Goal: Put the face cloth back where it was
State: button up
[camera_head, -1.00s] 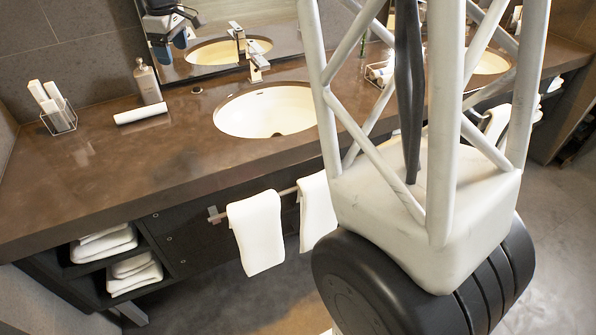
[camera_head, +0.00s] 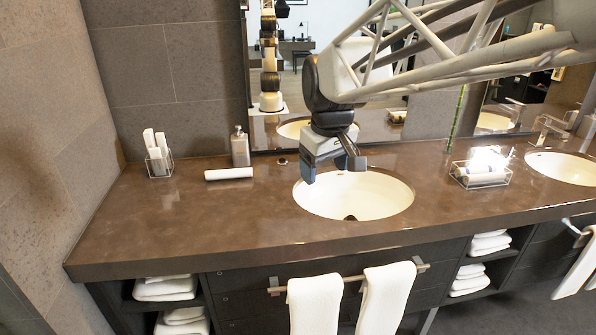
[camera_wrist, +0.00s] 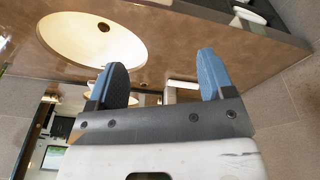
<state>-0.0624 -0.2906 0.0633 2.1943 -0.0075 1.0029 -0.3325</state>
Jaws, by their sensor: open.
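A rolled white cloth (camera_head: 228,174), the likely face cloth, lies on the brown counter left of the near sink. In the wrist view a pale strip that looks like this roll (camera_wrist: 182,84) shows beyond the gap between the fingers. Two white towels hang over the bar on the counter front, a left one (camera_head: 315,303) and a right one (camera_head: 386,297). My gripper (camera_head: 331,168) is open and empty above the near sink, right of the roll and apart from it. Its two blue-grey fingers show in the wrist view (camera_wrist: 162,74).
The near sink (camera_head: 352,212) is under my gripper. A soap bottle (camera_head: 240,148) and a wire holder (camera_head: 159,167) stand behind and left of the roll. A clear tray (camera_head: 482,183) holds rolled items at right. Folded towels (camera_head: 165,288) fill open shelves below. The front-left counter is bare.

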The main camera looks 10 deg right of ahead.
jog(key=s+d+f+m, duration=0.1)
jog(key=s+f, duration=0.3)
jog(key=s, duration=0.6)
jog(key=s+d+f+m, duration=0.2)
jog(key=s+f+m, duration=0.1)
jog(key=s, duration=0.7)
jog(key=shift+s+d+f+m+t, duration=0.2)
jog(key=shift+f+m+t, duration=0.1)
jog(key=shift+f+m, duration=0.15)
jog(key=shift+w, duration=0.1)
